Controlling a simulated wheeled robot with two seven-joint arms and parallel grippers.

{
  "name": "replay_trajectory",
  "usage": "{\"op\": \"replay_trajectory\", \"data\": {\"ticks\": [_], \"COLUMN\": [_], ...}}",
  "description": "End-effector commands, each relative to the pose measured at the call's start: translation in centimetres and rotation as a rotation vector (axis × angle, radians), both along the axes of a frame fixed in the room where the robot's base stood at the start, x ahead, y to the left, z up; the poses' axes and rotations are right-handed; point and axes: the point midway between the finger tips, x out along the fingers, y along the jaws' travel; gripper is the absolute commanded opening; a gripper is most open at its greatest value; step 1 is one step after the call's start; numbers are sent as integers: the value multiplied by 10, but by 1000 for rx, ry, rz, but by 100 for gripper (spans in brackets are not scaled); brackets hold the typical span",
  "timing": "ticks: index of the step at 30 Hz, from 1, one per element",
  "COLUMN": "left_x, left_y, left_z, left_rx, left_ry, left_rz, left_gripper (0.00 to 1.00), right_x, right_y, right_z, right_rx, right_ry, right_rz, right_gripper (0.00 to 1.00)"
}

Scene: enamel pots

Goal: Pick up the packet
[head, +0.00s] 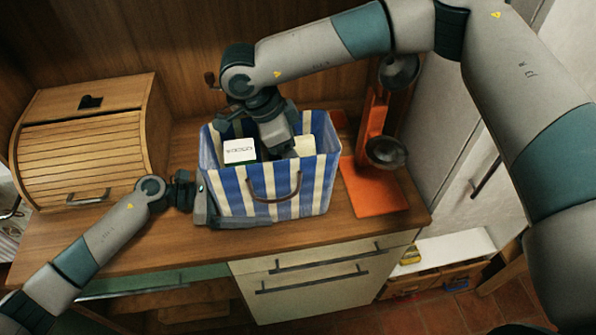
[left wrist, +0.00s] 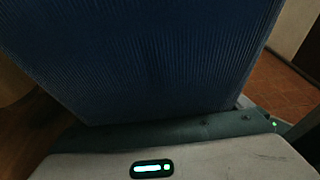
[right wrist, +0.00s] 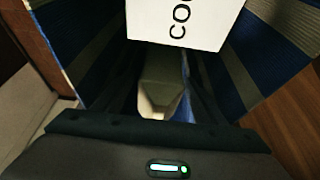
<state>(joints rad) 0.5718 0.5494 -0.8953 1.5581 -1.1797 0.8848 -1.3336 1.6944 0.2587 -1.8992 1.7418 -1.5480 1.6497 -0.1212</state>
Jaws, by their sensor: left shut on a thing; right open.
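A blue and white striped bag (head: 232,190) stands open on the wooden counter. Inside it are a white box-shaped packet (head: 239,151) with dark lettering and a cream-coloured item (head: 304,147). My left gripper (head: 225,219) is shut on the bag, low at its left front; blue striped fabric (left wrist: 150,50) fills the left wrist view. My right gripper (head: 275,140) is open and points down into the bag between the two. In the right wrist view the lettered packet (right wrist: 185,20) is at the top, and a pale item (right wrist: 160,88) shows between the fingers, partly hidden.
A wooden roll-top bread box (head: 85,150) stands at the left of the counter. An orange stand (head: 372,185) with dark round parts is close to the bag's right. The counter's front edge is just before the bag. Counter between bread box and bag is fairly clear.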

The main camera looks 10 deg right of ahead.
Motion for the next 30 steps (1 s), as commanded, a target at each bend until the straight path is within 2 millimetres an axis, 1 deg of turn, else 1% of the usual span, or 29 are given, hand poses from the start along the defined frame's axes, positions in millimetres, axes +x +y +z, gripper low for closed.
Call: {"op": "replay_trajectory", "data": {"ticks": [12, 13, 14, 15, 17, 18, 20, 21, 30], "left_x": [0, 0, 0, 0, 0, 0, 0, 0, 0], "left_y": [0, 0, 0, 0, 0, 0, 0, 0, 0], "left_z": [0, 0, 0, 0, 0, 0, 0, 0, 0], "left_rx": [0, 0, 0, 0, 0, 0, 0, 0, 0], "left_ry": [0, 0, 0, 0, 0, 0, 0, 0, 0], "left_rz": [0, 0, 0, 0, 0, 0, 0, 0, 0], "left_gripper": [84, 84, 84, 84, 84, 84, 84, 84, 84], "right_x": [0, 0, 0, 0, 0, 0, 0, 0, 1], "right_y": [0, 0, 0, 0, 0, 0, 0, 0, 0], "right_z": [0, 0, 0, 0, 0, 0, 0, 0, 2], "right_rx": [0, 0, 0, 0, 0, 0, 0, 0, 1], "right_ry": [0, 0, 0, 0, 0, 0, 0, -1, -2], "right_rz": [0, 0, 0, 0, 0, 0, 0, 0, 0], "right_gripper": [65, 60, 53, 43, 29, 19, 5, 0, 0]}}
